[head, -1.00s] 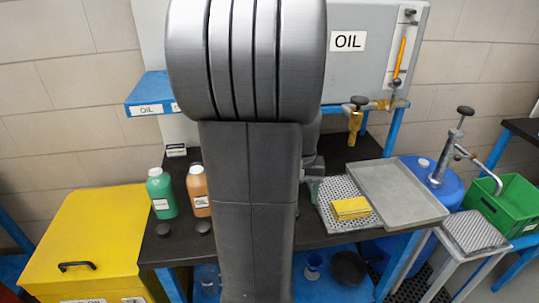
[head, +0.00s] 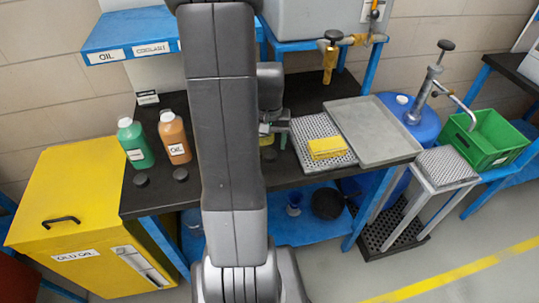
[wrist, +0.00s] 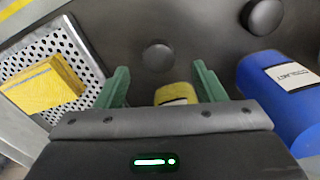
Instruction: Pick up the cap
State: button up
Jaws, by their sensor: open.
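A dark round cap (wrist: 157,54) lies on the dark bench top, just beyond the fingertips in the wrist view and roughly centred between them. A second, similar cap (wrist: 263,16) lies farther right. My gripper (wrist: 160,75) is open, its green fingers apart, with nothing held. In the head view my gripper (head: 274,128) shows beside my arm, which hides part of the bench. Two more dark caps, left (head: 141,180) and right (head: 180,174), lie near the bench's front edge; I cannot tell whether any match the wrist view's caps.
A yellow bottle (wrist: 172,94) shows between the fingers, and a blue coolant bottle (wrist: 278,88) lies right in view. Green (head: 136,147) and orange (head: 174,140) bottles stand left.

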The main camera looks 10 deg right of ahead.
aim_at(270, 153)
jog(key=shift+d+f, duration=0.15)
jog(key=shift+f, duration=1.85)
jog(key=c, duration=1)
